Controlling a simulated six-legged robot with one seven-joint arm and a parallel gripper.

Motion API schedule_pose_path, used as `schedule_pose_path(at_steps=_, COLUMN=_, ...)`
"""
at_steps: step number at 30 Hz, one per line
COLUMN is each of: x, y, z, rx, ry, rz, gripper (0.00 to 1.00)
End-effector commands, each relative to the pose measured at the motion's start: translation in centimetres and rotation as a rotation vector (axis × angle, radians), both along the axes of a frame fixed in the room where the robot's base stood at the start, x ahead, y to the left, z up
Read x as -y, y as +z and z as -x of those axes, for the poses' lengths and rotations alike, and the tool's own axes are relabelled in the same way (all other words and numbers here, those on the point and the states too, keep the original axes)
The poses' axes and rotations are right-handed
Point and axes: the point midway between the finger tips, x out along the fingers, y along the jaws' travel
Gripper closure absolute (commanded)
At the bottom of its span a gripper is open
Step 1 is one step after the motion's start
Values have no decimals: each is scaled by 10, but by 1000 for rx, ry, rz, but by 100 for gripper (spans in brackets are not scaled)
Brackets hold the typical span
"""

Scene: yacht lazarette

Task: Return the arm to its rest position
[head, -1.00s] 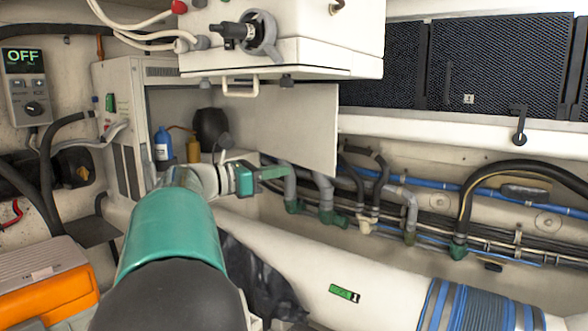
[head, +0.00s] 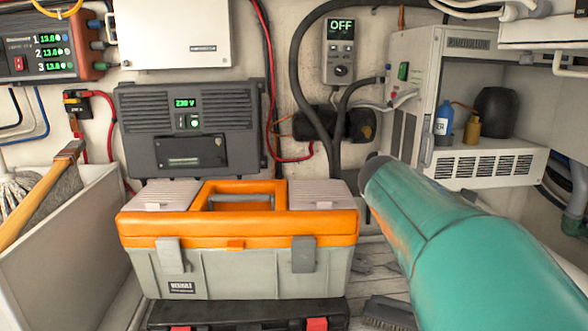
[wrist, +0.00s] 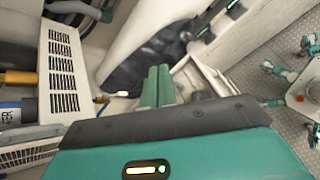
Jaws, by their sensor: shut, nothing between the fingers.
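My gripper (wrist: 158,75) shows in the wrist view, its two green fingers side by side and closed with nothing between them. The fingers point toward a dark, crumpled covering (wrist: 150,65) beside a white rounded surface. In the head view my green arm reaches in from the lower right, and the gripper is hidden from that view. The arm link passes in front of the right side, below the vented white cabinet (head: 480,165).
Blue (head: 444,122) and yellow (head: 472,130) bottles stand in the cabinet. A white bin (head: 60,265) with a brush is at left. Patterned metal floor (wrist: 268,78) shows in the wrist view.

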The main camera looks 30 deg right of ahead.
Motion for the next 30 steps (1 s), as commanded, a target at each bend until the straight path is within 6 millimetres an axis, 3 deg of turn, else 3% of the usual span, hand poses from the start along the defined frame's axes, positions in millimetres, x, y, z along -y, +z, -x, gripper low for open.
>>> schedule_pose_path(at_steps=1, x=-30, y=-14, z=-13, rx=111, ry=27, rz=-44, gripper=100)
schedule_pose_path(at_steps=7, x=-152, y=-70, z=-47, rx=534, ry=22, rz=-296, gripper=100)
schedule_pose_path(at_steps=12, x=-261, y=-108, z=-52, rx=818, ry=-80, rz=-579, gripper=100)
schedule_pose_path(at_steps=16, x=-327, y=-128, z=-43, rx=951, ry=-200, rz=-775, gripper=100)
schedule_pose_path(at_steps=18, x=-349, y=-135, z=-38, rx=989, ry=-257, rz=-848, gripper=100)
schedule_pose_path(at_steps=21, x=-365, y=-140, z=-35, rx=1014, ry=-306, rz=-902, gripper=100)
schedule_pose_path(at_steps=30, x=-366, y=-140, z=-34, rx=1018, ry=-318, rz=-908, gripper=100)
